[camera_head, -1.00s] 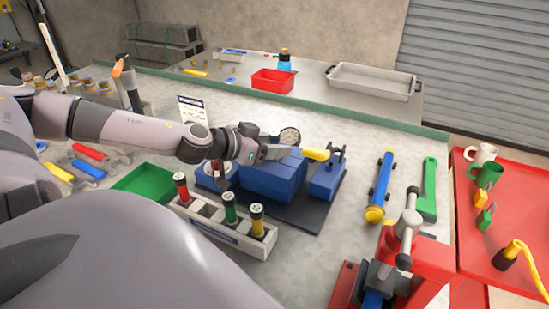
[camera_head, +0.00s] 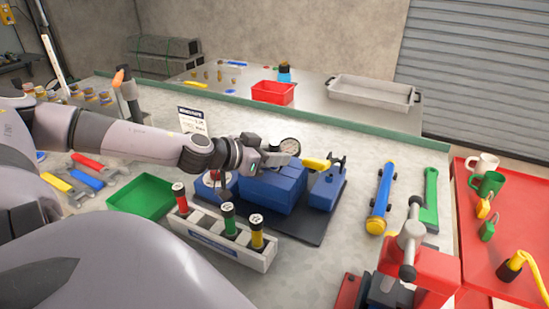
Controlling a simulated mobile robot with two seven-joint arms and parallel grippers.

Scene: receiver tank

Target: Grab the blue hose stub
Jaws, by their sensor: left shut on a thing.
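My left gripper (camera_head: 284,161) reaches in from the left over the top of a blue tank assembly (camera_head: 273,188) on a dark base plate. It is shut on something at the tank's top. The held part is hidden by the fingers, and I cannot make out whether it is the blue hose stub. A yellow handle (camera_head: 316,164) lies just right of the fingertips, beside a black fitting (camera_head: 338,162) on a smaller blue block (camera_head: 325,189). I cannot pick out a separate blue hose stub elsewhere. My right gripper is not in view.
A round gauge (camera_head: 290,145) stands behind the gripper. A pale rack (camera_head: 211,239) with several capped cylinders stands in front of the tank. A green tray (camera_head: 142,195) is left, a blue tube with yellow end (camera_head: 385,190) right. Bench is clear between tank and tube.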

